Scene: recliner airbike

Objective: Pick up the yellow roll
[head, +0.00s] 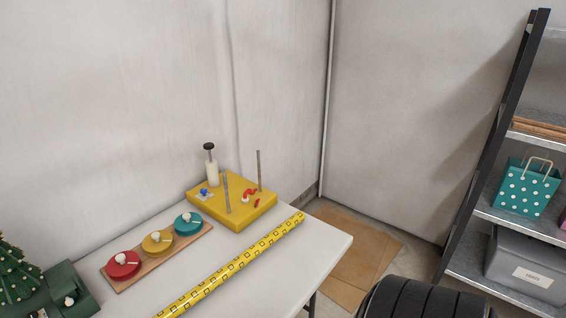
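The yellow roll (236,264) is a long thin tube with a dark square pattern. It lies diagonally on the white table (318,238), from the bottom edge of the view up to the table's right side. Its near end is cut off by the bottom of the view. Nothing is seen touching it from above. Neither of my grippers shows in the head view.
A yellow block with upright rods (232,213) stands behind the roll. A wooden board (133,279) with red, yellow and teal round pieces lies to its left. A green tree (18,272) is at far left. A shelf (500,218) stands right; a black ribbed object (425,300) is bottom right.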

